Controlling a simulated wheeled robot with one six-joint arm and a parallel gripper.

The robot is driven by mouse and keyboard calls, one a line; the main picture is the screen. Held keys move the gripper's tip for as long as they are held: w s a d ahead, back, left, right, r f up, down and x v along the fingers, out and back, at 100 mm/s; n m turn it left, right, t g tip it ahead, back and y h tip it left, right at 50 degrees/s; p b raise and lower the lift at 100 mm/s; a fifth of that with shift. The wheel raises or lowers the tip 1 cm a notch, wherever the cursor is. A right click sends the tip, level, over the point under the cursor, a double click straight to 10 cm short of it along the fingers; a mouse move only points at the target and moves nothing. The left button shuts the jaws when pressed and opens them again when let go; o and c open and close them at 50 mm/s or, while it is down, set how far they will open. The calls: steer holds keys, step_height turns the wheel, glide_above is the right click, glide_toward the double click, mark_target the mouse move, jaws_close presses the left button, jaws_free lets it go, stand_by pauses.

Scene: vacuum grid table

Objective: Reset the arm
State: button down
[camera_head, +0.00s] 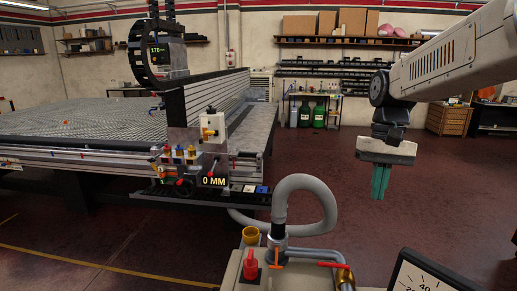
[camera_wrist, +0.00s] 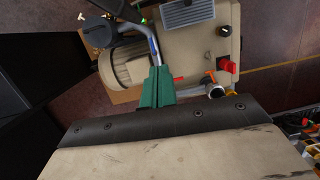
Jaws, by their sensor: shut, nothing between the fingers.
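My arm reaches in from the right in the head view. My gripper (camera_head: 379,182) hangs from its end with green fingers pointing down, over the open floor to the right of the pump. The fingers are together and hold nothing. In the wrist view my gripper (camera_wrist: 158,75) shows the green fingers side by side and shut, with the pump behind them.
The vacuum grid table (camera_head: 85,118) stands at left, with a control unit reading "0 MM" (camera_head: 214,181) at its corner. A pump (camera_head: 245,270) with a grey hose (camera_head: 325,205) and red knob is at the front, a dial gauge (camera_head: 425,275) at lower right. Red floor (camera_head: 440,205) is clear.

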steer(key=s+f+n+t, duration=0.1)
steer(key=s+f, duration=0.1)
steer(key=s, duration=1)
steer(key=s+f+t+h, duration=0.1)
steer(key=s+f+t, duration=0.1)
steer(key=s, duration=1)
steer(key=shift+d+n+t, duration=0.25)
steer(key=shift+n+t, duration=0.05)
steer(key=shift+n, duration=0.1)
